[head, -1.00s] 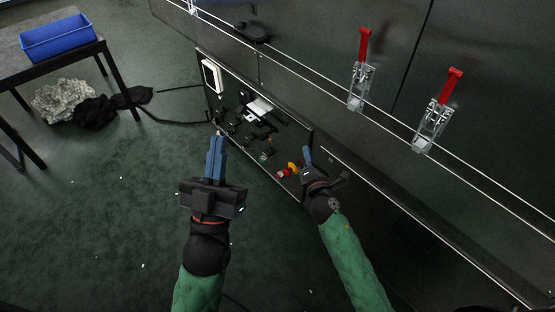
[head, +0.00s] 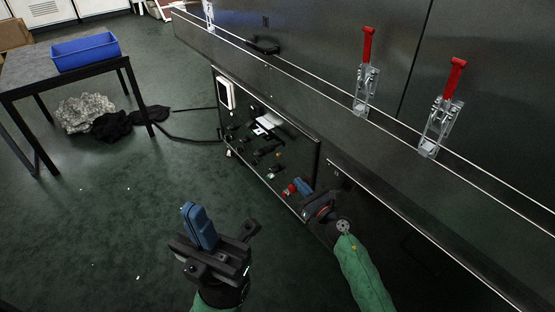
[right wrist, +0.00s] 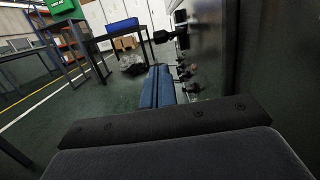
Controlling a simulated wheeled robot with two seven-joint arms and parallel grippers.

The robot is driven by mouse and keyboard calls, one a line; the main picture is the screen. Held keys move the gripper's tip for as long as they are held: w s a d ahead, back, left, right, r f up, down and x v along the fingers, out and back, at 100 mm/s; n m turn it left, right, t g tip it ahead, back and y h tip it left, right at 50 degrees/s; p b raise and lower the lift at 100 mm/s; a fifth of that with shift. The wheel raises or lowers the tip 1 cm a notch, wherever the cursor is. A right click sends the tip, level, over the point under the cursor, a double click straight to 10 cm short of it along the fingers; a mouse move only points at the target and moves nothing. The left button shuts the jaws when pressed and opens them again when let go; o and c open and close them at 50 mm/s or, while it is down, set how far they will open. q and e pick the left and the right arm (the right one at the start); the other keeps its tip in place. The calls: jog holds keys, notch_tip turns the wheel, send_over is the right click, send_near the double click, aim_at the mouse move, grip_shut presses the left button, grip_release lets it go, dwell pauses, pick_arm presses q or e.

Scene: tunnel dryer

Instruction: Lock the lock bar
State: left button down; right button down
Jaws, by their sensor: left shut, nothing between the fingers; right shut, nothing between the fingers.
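I cannot tell for sure which part is the lock bar. A black handle-like part (head: 263,46) sits on the machine's long ledge. Two clamps with upright red handles, a nearer one (head: 440,115) and a farther one (head: 367,75), stand on the machine's side. My right gripper (head: 303,187) is shut and empty, low in front of the open control panel (head: 312,150), well below the clamps. Its blue fingers (right wrist: 157,86) show together in the right wrist view. My left gripper (head: 198,224) is shut and empty over the floor, left of the panel.
A table (head: 20,82) with a blue bin (head: 86,52) stands at the left. Crumpled grey material (head: 85,113) and black cloth (head: 118,126) lie on the floor beside it. Cables run to the panel. The green floor between table and machine is mostly clear.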

jog(key=x, duration=1.4)
jog(key=shift+a, duration=0.1)
